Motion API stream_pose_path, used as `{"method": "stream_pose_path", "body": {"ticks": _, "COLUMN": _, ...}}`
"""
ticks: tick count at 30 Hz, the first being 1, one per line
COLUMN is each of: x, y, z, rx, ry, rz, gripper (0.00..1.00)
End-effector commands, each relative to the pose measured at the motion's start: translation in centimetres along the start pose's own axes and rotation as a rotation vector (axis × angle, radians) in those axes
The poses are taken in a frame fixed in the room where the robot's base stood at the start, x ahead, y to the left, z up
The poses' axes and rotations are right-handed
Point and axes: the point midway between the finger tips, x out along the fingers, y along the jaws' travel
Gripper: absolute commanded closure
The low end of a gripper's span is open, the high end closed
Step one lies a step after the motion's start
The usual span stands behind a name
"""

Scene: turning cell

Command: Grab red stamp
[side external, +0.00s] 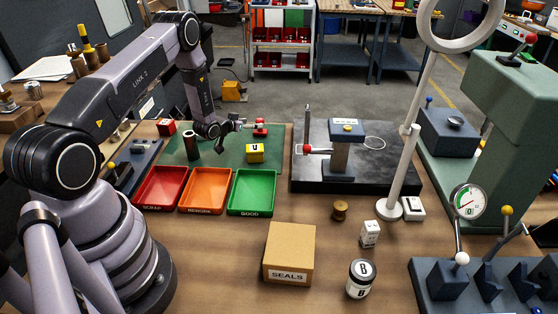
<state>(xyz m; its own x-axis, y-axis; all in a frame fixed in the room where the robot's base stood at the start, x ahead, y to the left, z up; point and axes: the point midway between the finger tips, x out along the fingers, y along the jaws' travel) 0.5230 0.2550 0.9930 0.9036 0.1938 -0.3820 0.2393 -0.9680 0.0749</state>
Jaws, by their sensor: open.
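A small red piece (260,127), which looks like the red stamp, is at the back right of the green mat (215,157). Its exact shape is too small to tell. My gripper (239,125) reaches in low over the mat from the left, with its fingers pointing right toward the red piece. The fingers are open. A small gap seems to separate them from it, but I cannot tell the depth. A red block (167,128) sits at the mat's left back edge.
A yellow block (255,153) lies on the mat just in front of my gripper, and a dark cylinder (192,146) stands to its left. Red (141,203), orange (184,206) and green (233,209) trays line the front. A dark plate (400,180) with a gauge stand (341,160) is to the right.

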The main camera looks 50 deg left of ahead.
Motion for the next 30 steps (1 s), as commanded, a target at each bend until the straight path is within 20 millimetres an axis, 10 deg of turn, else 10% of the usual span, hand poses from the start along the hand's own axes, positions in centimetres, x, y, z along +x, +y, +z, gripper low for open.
{"method": "stream_pose_path", "body": {"ticks": 19, "x": 4.9, "y": 0.0, "z": -0.2, "rx": -0.001, "ry": -0.001, "rz": -0.001, "gripper": 0.36}}
{"method": "stream_pose_path", "body": {"ticks": 30, "x": 4.9, "y": 0.0, "z": -0.2, "rx": -0.001, "ry": -0.001, "rz": -0.001, "gripper": 0.84}}
